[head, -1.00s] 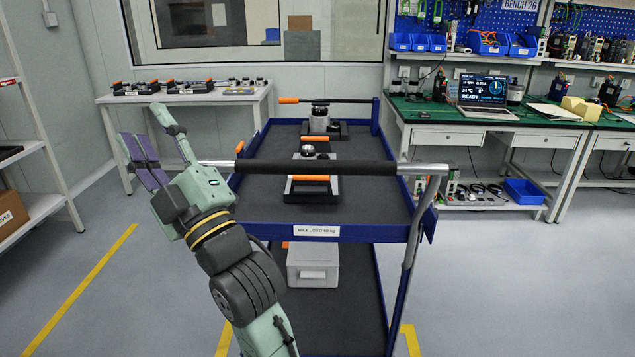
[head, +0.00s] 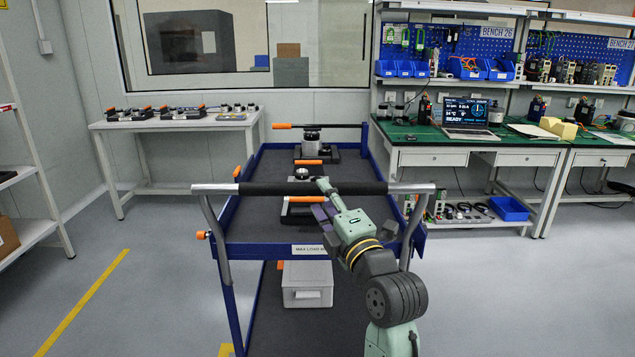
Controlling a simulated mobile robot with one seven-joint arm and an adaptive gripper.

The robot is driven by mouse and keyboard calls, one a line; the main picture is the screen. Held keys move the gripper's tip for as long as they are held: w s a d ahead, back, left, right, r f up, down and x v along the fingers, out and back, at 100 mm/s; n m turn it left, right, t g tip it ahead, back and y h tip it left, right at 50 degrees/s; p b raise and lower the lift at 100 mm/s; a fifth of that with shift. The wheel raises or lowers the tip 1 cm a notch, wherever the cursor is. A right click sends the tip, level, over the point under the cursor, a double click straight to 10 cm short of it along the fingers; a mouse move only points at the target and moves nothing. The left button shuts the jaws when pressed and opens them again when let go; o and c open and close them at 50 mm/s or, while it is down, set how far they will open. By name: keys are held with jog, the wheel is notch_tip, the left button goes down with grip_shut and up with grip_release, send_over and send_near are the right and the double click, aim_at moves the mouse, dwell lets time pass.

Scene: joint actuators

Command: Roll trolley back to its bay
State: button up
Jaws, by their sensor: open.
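The blue-framed trolley (head: 262,249) with dark shelves stands in front of me. Its push handle (head: 262,188), a bar with a black grip, runs across the near end. My gripper (head: 322,200) is at the handle, right of its middle, with its fingers open around or beside the bar; I cannot tell whether they touch it. Actuators with orange-ended trays (head: 302,205) sit on the top shelf, and a grey lidded box (head: 307,284) is on the lower shelf.
A white table (head: 180,126) with actuator trays stands back left, close to the trolley's far end. A green-topped bench (head: 480,136) with a laptop is at the right. A shelf rack (head: 35,228) is at the left edge. Floor is clear at the right front.

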aim_at(319, 193)
jog(key=shift+p+x, duration=0.5)
jog(key=shift+x, duration=1.55)
jog(key=shift+c, duration=0.2)
grip_shut()
